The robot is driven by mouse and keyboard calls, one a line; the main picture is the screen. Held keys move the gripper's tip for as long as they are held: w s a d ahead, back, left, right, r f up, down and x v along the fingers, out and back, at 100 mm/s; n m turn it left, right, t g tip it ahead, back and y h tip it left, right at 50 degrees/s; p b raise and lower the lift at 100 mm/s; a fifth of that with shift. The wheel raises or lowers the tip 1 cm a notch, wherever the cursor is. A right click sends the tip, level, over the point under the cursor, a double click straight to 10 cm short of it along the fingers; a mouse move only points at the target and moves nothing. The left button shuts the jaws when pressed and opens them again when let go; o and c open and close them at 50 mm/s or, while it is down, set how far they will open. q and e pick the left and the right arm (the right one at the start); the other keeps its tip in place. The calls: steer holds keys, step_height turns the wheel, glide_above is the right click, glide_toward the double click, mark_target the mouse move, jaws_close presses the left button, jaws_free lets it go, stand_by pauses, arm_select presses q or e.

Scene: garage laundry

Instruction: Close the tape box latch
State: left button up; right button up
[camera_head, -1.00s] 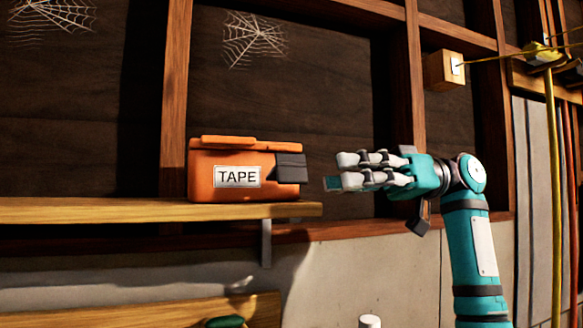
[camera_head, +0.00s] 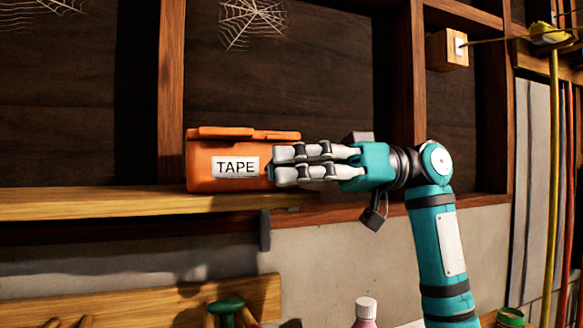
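The orange tape box (camera_head: 222,165), with a white label reading TAPE, stands on the wooden shelf with its lid down on top. My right gripper (camera_head: 274,164) is at the box's right front side, its fingers pointing left and lying close together. Its fingertips overlap the box's right end in the picture and seem to be at or touching it. The dark latch flap on that end is hidden behind the fingers, so its position cannot be told. My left gripper is not in view.
The wooden shelf (camera_head: 100,203) runs left from under the box. Below are a bottle with a white cap (camera_head: 366,308) and a green-topped item (camera_head: 227,306).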

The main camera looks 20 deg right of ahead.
mark_target(285, 136)
jaws_close()
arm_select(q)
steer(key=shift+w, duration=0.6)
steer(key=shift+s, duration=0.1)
arm_select(e)
steer(key=shift+r+m, duration=0.1)
steer(key=shift+m, duration=0.2)
steer(key=shift+r+m, duration=0.3)
steer(key=shift+m, duration=0.2)
steer(key=m, duration=0.1)
steer(key=r+m, duration=0.1)
steer(key=m, duration=0.1)
steer(key=w+r+m, duration=0.1)
steer(key=m, duration=0.3)
steer(key=w+r+m, duration=0.1)
steer(key=shift+r+m, duration=0.15)
steer(key=shift+m, duration=0.25)
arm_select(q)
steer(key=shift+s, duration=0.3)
arm_select(e)
steer(key=shift+w+r+m, duration=0.15)
steer(key=shift+w+m, duration=0.2)
steer(key=shift+m, duration=0.55)
steer(key=shift+w+r+m, duration=0.15)
steer(key=shift+w+m, duration=0.2)
steer(key=shift+m, duration=0.55)
